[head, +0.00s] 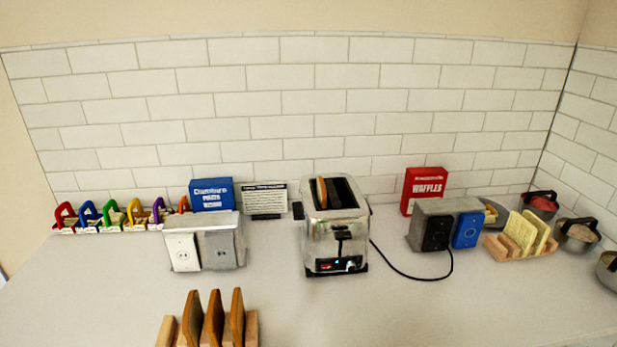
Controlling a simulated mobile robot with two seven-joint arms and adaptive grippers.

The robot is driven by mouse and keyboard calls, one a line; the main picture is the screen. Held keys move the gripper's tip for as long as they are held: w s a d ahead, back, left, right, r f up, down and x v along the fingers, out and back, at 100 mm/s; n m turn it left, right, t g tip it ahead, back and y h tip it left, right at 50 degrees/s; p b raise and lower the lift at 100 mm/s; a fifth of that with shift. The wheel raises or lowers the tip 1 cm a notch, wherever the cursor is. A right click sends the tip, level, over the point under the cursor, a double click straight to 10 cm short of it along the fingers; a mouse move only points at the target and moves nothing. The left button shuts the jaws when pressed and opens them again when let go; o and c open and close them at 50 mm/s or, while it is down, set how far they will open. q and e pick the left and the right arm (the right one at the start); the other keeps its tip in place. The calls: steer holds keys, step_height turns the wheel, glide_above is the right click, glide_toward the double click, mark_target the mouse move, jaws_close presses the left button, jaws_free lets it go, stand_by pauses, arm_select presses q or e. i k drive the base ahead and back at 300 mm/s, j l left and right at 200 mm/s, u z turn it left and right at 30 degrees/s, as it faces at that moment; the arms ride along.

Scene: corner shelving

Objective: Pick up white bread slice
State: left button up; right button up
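Pale yellow slices (534,232) stand upright in a light wooden rack (518,254) at the right. I cannot tell whether they are white bread or waffles. Brown slices (213,322) stand upright in another wooden rack (166,332) at the front left, cut off by the lower edge. A silver two-slot toaster (318,236) stands in the middle of the counter. One slot shows a thin tan and dark edge (321,192), perhaps bread; the other slot looks dark. Neither of my grippers is in view.
Grey outlet boxes (218,229) (433,210) flank the toaster, and a black cord (397,269) runs to the right one. Blue (211,187) and red (424,185) boxes stand by the wall. Coloured holders (110,213) line the back left. Pots (577,233) stand far right. The front centre is clear.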

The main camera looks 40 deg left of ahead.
mark_target(193, 318)
steer(key=u, duration=2.2)
